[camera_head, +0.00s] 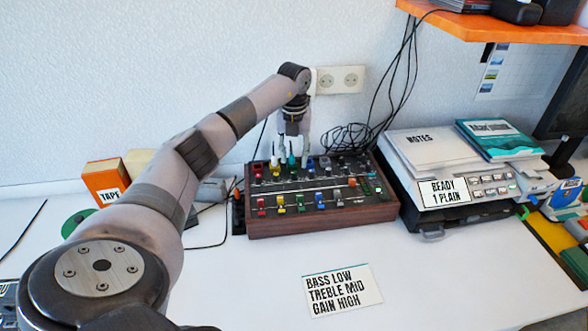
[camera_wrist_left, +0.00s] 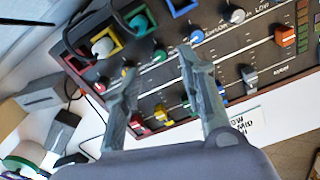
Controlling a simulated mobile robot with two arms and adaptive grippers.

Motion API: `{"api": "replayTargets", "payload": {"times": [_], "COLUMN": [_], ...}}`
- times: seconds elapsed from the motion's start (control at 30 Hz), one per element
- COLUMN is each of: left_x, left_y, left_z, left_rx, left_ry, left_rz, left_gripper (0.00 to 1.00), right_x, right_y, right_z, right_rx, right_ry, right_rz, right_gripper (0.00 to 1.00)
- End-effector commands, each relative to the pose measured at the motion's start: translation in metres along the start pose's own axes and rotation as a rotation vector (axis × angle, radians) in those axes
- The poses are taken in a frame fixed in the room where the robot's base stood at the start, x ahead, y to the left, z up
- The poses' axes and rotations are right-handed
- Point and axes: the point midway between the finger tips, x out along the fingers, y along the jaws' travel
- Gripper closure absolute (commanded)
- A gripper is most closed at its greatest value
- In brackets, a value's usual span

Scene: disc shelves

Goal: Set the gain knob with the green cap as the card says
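The card (camera_head: 342,290) lies on the table in front of the mixer and reads "BASS LOW, TREBLE MID, GAIN HIGH". The mixer (camera_head: 318,224) is a dark panel in a wooden case with coloured knobs and sliders. My left gripper (camera_head: 291,164) is above its knob rows, fingers pointing down. In the left wrist view, my left gripper (camera_wrist_left: 158,64) is open, with a small green-capped knob (camera_wrist_left: 160,54) in the gap between its fingertips. Contact cannot be told. The knob labels are too small to read. My right gripper is out of view.
Red, yellow and blue knobs and sliders crowd both sides of the fingers. A printer-like machine (camera_head: 450,186) stands right of the mixer, an orange tape box (camera_head: 106,182) to its left. Black cables (camera_head: 358,138) hang behind. The table front is clear around the card.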

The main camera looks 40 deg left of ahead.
Motion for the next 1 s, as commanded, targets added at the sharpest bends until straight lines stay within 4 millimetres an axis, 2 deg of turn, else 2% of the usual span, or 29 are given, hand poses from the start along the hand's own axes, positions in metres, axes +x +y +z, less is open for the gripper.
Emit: {"api": "replayTargets", "payload": {"times": [0.1, 0.33, 0.7, 1.0], "left_x": [0.024, 0.05, 0.055, 0.055], "left_y": [0.001, 0.0, 0.0, 0.0], "left_z": [-0.001, 0.0, 0.0, 0.0], "left_rx": [0.0, -0.001, 0.0, 0.0], "left_ry": [0.005, 0.001, 0.0, 0.0], "left_rz": [0.001, 0.0, -0.001, 0.0], "left_gripper": [0.63, 0.63, 0.63, 0.83], "right_x": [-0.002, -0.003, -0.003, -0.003], "right_y": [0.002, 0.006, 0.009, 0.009], "right_z": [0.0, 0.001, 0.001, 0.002], "right_rx": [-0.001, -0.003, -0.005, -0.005], "right_ry": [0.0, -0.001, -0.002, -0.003], "right_rz": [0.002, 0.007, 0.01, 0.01], "right_gripper": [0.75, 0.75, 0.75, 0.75]}}
